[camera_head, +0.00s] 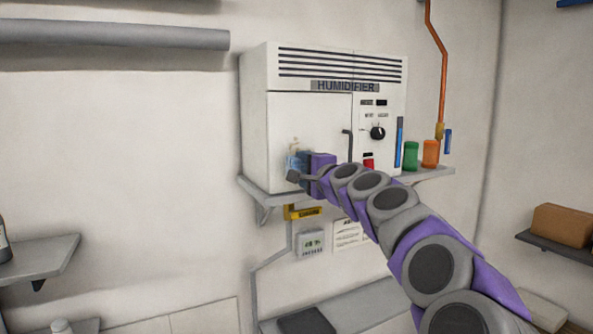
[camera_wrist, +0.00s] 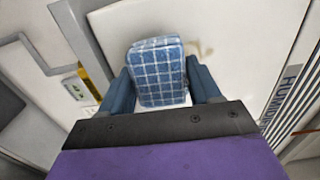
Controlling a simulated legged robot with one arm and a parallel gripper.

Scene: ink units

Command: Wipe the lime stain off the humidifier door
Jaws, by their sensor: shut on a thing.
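The white humidifier (camera_head: 322,110) stands on a wall shelf, with its flat door (camera_head: 308,120) on the left part of its front. A tan lime stain (camera_head: 294,146) shows low on the door, just above my gripper; part of it is hidden. In the wrist view a piece of the stain (camera_wrist: 206,47) shows beside the cloth. My gripper (camera_wrist: 160,88) is shut on a folded blue checked cloth (camera_wrist: 158,70), which lies at the door's lower part. In the head view my gripper (camera_head: 297,166) is partly hidden by my arm. I cannot tell whether the cloth touches the door.
A dark door handle (camera_head: 347,145) is right of my gripper. A knob (camera_head: 377,133) and a red switch (camera_head: 369,160) are on the right panel. Green (camera_head: 411,155) and orange (camera_head: 430,153) containers stand on the shelf (camera_head: 268,192).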

